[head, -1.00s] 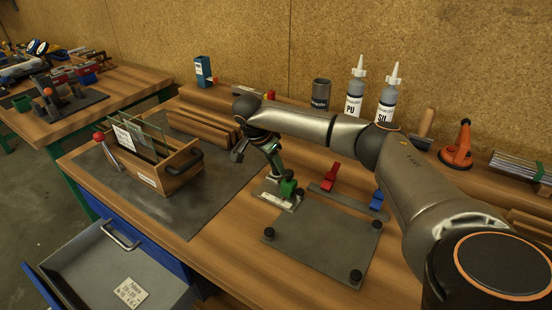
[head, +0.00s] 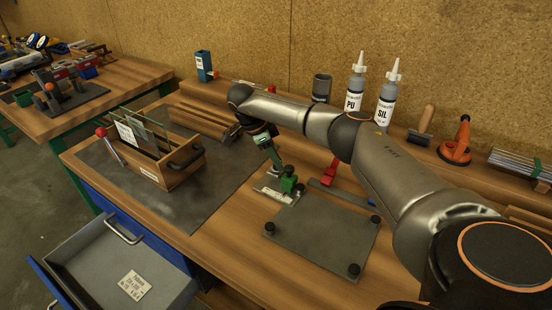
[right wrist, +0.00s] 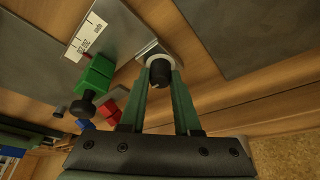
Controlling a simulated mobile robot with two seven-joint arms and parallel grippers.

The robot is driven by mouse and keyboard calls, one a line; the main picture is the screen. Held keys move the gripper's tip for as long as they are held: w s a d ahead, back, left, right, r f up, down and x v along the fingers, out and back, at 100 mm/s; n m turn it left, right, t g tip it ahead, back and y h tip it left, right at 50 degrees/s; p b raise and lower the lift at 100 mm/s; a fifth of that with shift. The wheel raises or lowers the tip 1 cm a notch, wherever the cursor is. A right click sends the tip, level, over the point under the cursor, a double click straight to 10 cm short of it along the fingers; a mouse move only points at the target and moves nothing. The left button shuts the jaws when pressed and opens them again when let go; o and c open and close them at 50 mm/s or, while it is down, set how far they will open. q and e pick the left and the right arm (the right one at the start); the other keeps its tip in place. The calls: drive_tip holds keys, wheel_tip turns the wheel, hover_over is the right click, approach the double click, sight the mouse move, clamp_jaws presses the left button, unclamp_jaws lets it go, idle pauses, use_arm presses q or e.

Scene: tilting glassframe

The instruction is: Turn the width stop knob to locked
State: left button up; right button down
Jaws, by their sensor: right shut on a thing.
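My right gripper (head: 275,160) reaches down at the green stop block (head: 288,184) on its metal plate with a white label (head: 268,193). In the right wrist view, the green fingers of my right gripper (right wrist: 163,82) are shut on a dark cylindrical knob (right wrist: 160,70), with a pale round disc behind it. The green block (right wrist: 97,74) with its own black knob (right wrist: 82,106) lies to the left of the fingers there. I cannot read a locked mark or the knob's angle. My left gripper is out of view.
A dark plate with black corner knobs (head: 322,237) lies in front. A red clamp (head: 331,172) stands to the right, below my arm. A wooden box with glass panes (head: 175,172) stands left on a grey mat (head: 205,215). An open drawer (head: 85,262) juts out front left.

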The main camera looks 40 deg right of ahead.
drive_tip(key=c, duration=0.6)
unclamp_jaws()
drive_tip(key=v, duration=1.2)
drive_tip(key=shift+r, duration=0.25)
